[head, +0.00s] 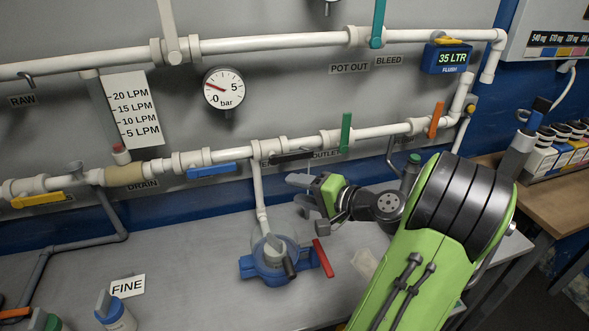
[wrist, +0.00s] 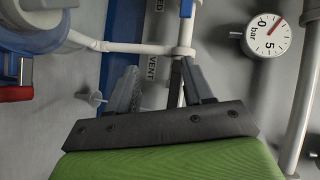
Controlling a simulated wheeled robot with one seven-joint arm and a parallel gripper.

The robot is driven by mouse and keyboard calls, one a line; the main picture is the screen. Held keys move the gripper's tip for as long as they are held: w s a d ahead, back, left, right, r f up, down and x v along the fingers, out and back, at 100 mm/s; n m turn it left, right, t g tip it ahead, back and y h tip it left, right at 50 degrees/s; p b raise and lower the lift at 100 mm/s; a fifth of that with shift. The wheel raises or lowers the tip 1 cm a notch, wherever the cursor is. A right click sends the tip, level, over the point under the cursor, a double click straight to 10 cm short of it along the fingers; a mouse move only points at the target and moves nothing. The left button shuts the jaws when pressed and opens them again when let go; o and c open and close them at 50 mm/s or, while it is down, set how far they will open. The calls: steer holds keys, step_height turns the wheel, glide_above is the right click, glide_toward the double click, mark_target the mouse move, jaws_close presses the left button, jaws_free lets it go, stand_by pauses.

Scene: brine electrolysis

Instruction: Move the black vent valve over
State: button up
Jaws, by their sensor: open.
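The black vent valve handle (head: 291,156) lies nearly level along the lower white pipe in the head view, partly covering the labels behind it. My gripper (head: 300,192) is open, just below and in front of the handle. In the wrist view the dark handle (wrist: 176,82) runs upright between the fingers of my gripper (wrist: 160,90), nearer the right finger. The VENT label (wrist: 153,70) shows beside it. I cannot tell whether the handle touches a finger; nothing is gripped.
A green handle (head: 346,133) and a blue handle (head: 212,171) sit on the same pipe to either side. A white branch pipe (head: 258,190) drops to a blue-based filter housing (head: 262,268) with a red handle (head: 323,258). A pressure gauge (head: 224,88) hangs above.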

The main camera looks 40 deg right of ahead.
mark_target(302, 156)
steer(key=s+d+m+t+h+b, duration=0.1)
steer(key=s+d+m+t+h, duration=0.25)
steer(key=s+d+m, duration=0.35)
steer(key=w+d+n, duration=0.1)
steer(key=w, duration=1)
steer(key=w+d+n, duration=0.1)
steer(key=w, duration=0.4)
steer(key=shift+w+d+r+n, duration=0.15)
steer(key=shift+w+d+n, duration=0.1)
steer(key=shift+d+n, duration=0.05)
steer(key=shift+c, duration=0.3)
jaws_close()
